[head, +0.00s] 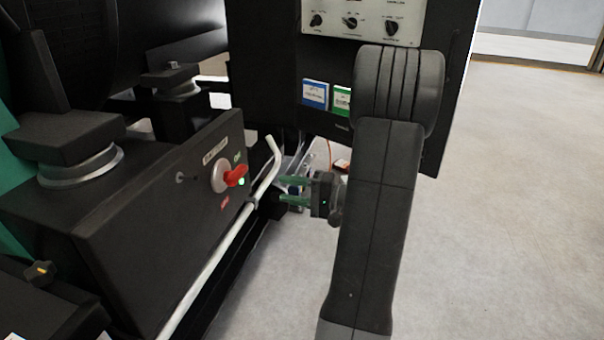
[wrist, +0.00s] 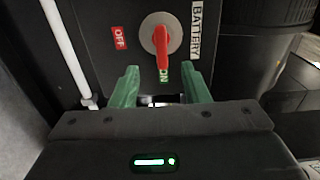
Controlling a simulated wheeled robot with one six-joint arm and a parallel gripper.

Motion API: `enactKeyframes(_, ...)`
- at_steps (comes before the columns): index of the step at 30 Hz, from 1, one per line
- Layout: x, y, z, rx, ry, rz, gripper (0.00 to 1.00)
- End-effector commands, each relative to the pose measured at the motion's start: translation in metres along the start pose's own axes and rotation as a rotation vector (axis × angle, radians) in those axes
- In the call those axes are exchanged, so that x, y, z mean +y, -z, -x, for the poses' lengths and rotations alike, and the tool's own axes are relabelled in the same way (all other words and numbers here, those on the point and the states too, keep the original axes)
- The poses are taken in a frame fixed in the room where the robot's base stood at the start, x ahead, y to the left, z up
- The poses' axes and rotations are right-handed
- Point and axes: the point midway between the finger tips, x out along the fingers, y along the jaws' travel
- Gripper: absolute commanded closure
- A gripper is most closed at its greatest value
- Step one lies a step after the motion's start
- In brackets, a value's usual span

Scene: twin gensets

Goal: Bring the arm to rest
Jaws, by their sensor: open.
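My gripper (head: 294,190) is open and empty in the head view, with its green fingers pointing left. My arm rises in front of the camera and bends near the control panel. In the wrist view the gripper (wrist: 158,90) has its two green fingers apart, below a red battery switch handle (wrist: 161,45). The handle points to the green ON label (wrist: 163,72); a red OFF label (wrist: 119,38) sits to its left. In the head view the red handle (head: 236,176) sits on a dark box, apart from the fingers.
A white bent pipe (head: 219,250) runs in front of the switch box (head: 130,230), close to my fingers. A dark panel cabinet (head: 290,60) with knobs stands behind my arm. Open floor (head: 510,200) lies to the right.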

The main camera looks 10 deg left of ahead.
Motion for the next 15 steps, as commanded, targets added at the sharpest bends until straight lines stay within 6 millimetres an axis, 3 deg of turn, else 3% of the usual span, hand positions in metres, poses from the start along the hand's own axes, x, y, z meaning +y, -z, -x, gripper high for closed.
enactKeyframes(5, 0.002, -0.001, -0.017, -0.004, -0.001, 0.001, 0.58)
enactKeyframes(15, 0.002, -0.001, -0.077, -0.004, 0.001, 0.002, 0.58)
